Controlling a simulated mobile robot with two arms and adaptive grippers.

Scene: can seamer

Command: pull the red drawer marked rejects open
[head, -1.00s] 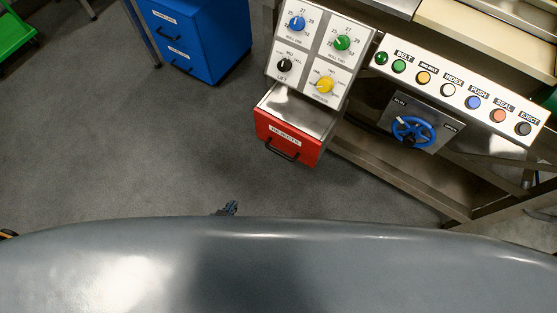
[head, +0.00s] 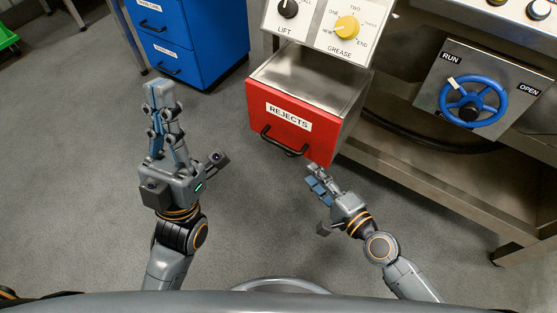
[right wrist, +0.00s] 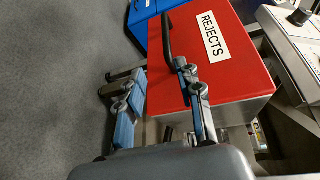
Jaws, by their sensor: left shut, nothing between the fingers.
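My right gripper (head: 314,177) is open, just below the drawer front's lower right part. In the right wrist view its fingers (right wrist: 160,72) are spread, with nothing held and the handle ahead of them. I cannot tell whether a finger touches the drawer. My left gripper (head: 161,92) is shut and empty, left of the drawer over the floor.
A blue cabinet (head: 199,45) stands at the upper left. A panel with LIFT and GREASE knobs (head: 318,22) is above the drawer. A blue handwheel (head: 473,101) and a steel frame rail (head: 425,185) are to the right. The floor left of the drawer is clear.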

